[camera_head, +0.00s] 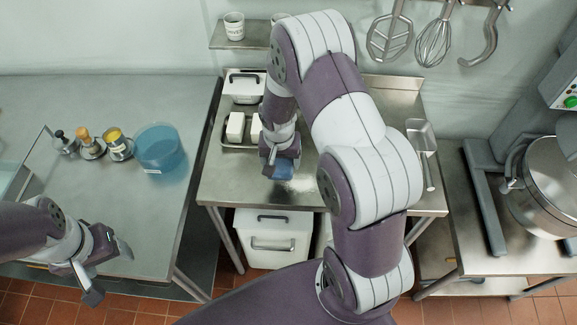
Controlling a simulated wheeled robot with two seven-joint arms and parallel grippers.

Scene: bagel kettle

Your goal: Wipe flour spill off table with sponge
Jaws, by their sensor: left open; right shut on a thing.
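My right gripper (280,160) is over the middle steel table (225,186), pointing down. It is shut on a blue sponge (284,171), which is at the tabletop. A white patch of flour (300,185) lies on the table just right of and in front of the sponge. Part of the flour may be hidden behind my arm and gripper. My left gripper (108,272) is open and empty at the front edge of the left counter, far from the sponge.
White blocks on a tray (238,146) and a lidded white container (243,86) stand behind the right gripper. A steel scoop (422,139) lies at the table's right. A blue tub (160,149) and small jars stand on the left counter. A mixer (545,180) stands right.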

